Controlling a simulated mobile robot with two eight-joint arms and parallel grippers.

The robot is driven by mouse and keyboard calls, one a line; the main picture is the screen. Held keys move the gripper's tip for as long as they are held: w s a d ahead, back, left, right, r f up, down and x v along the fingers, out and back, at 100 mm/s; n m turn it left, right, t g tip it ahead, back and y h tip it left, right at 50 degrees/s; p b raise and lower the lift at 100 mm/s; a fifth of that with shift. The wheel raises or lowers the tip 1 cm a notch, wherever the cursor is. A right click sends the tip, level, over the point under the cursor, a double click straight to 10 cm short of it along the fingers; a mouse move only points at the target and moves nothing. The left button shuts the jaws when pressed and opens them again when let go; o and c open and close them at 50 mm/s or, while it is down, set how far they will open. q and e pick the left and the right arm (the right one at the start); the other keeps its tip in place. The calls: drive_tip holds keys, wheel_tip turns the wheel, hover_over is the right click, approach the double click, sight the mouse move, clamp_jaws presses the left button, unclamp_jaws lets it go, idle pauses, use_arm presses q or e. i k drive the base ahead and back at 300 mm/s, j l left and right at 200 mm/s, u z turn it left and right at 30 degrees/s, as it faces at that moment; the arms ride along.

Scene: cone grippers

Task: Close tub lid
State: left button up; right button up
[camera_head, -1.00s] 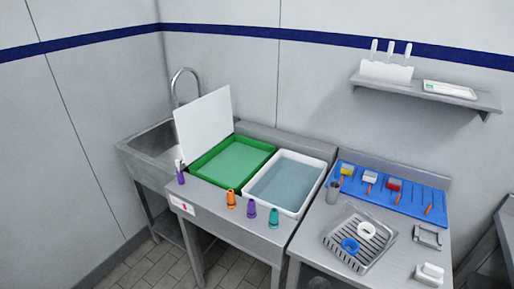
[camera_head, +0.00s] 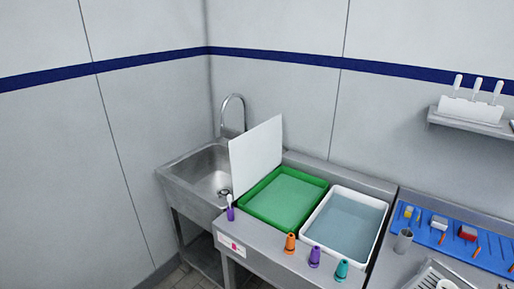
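A green tub (camera_head: 262,219) with a light green inside sits on the steel counter beside the sink. A flat white lid (camera_head: 257,158) stands nearly upright along the tub's left side. The tub is open from above. Whether the lid is hinged to the tub cannot be told. Neither of my grippers shows in the head view.
A white tub of bluish liquid (camera_head: 348,224) stands right of the green tub. Orange (camera_head: 290,243), purple (camera_head: 314,257) and teal (camera_head: 341,270) cones line the front edge. A purple holder (camera_head: 230,213) stands by the lid. The sink (camera_head: 207,174) is left.

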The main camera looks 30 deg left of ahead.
sight(256, 153)
drive_tip(key=i+j+z, duration=0.2)
drive_tip(key=j, duration=0.6)
drive_tip(key=k+j+z, duration=0.15)
drive_tip(key=j, duration=0.65)
drive_tip(key=j+z, duration=0.2)
drive_tip(key=j, duration=0.6)
drive_tip(key=j+z, duration=0.15)
drive_tip(key=j, duration=0.7)
drive_tip(key=k+j+z, duration=0.2)
drive_tip(key=j, duration=0.55)
drive_tip(key=i+j, duration=0.05)
